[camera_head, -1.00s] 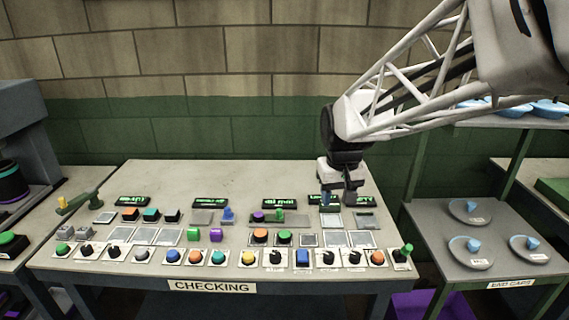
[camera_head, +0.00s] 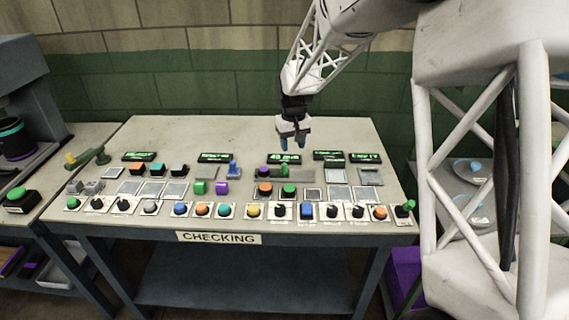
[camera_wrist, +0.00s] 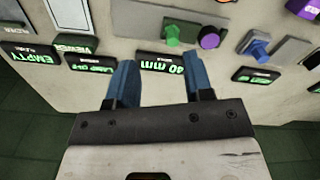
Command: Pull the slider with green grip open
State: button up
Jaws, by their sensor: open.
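The slider with a green grip (camera_head: 285,170) stands on a grey track plate (camera_head: 297,175) in the back part of the checking table, just right of a purple knob (camera_head: 263,171). In the wrist view the green grip (camera_wrist: 172,37) sits beyond the fingertips, with the purple knob (camera_wrist: 209,37) to its right. My gripper (camera_head: 291,147) points down above the lit 40 mm display (camera_head: 284,159), behind the green grip. In the wrist view its blue fingers (camera_wrist: 162,68) are apart with nothing between them. They are not touching the grip.
A blue-grip slider (camera_head: 233,169) is left of the purple knob. Other displays flank the 40 mm one. Several buttons and switches (camera_head: 253,210) fill the front rows. A green-handled lever (camera_head: 405,208) is at the front right corner. The table's back strip (camera_head: 200,132) is clear.

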aim_at(284, 164)
jog(key=w+a+f, duration=0.2)
jog(key=w+f, duration=0.1)
jog(key=shift+w+a+f, duration=0.15)
jog(key=shift+a+f, duration=0.15)
jog(key=shift+a, duration=0.05)
jog(key=shift+f, duration=0.1)
jog(key=shift+f, duration=3.75)
grip_shut()
